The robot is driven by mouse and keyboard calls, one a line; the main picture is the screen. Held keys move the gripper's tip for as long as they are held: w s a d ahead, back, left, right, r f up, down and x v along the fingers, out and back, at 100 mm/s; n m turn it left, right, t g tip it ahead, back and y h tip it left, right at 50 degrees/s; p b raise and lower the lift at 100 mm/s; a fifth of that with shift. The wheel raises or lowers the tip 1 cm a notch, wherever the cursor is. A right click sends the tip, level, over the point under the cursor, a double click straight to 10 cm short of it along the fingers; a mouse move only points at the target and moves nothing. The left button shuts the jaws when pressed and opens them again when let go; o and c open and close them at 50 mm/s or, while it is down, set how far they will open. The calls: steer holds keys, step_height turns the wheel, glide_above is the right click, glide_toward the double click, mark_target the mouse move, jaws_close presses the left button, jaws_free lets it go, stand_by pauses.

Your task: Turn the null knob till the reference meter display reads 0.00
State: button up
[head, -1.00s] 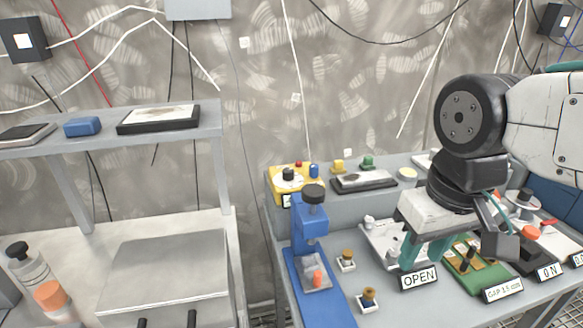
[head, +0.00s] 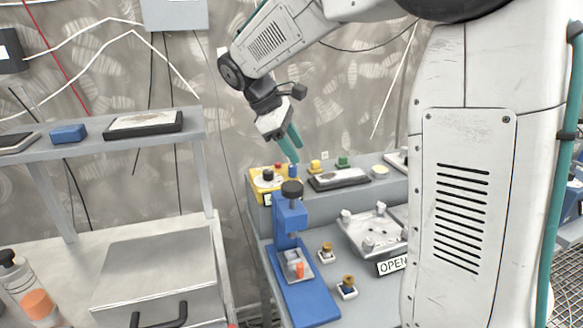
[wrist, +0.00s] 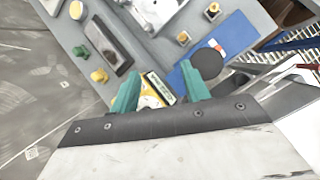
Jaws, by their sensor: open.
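The yellow meter box (head: 258,188) sits at the left end of the raised back shelf. A black knob (head: 268,174) stands on a white dial on its top; I cannot confirm it is the null knob. In the wrist view the yellow box (wrist: 148,98) lies between my fingers, with a small display (wrist: 162,88) whose digits are too small to read. My gripper (head: 292,148) is open and empty above and slightly right of the box, fingers pointing down. In the wrist view its teal fingertips (wrist: 160,84) stand apart, and the knob is not clearly visible.
A blue press (head: 290,220) with a black top knob stands just in front of the box. A dark-framed plate (head: 338,179) and yellow and green knobs (head: 343,162) are to its right. A tray (head: 372,232) with an OPEN label lies farther right. The air above the box is free.

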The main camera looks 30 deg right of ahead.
mark_target(292, 166)
steer(key=w+f+n+h, duration=0.1)
steer(key=w+f, duration=0.1)
steer(key=w, duration=0.2)
steer(key=w+d+f+n+h, duration=0.1)
steer(key=w+f+n, duration=0.1)
steer(key=w, duration=0.3)
steer(key=w+d+f+n+g+h, duration=0.1)
steer(key=w+f, duration=0.2)
steer(key=w, duration=0.2)
steer(key=shift+f+n, duration=0.25)
steer(key=shift+n, duration=0.05)
steer(key=x, duration=0.7)
steer(key=shift+d+f, duration=0.25)
steer(key=c, duration=1)
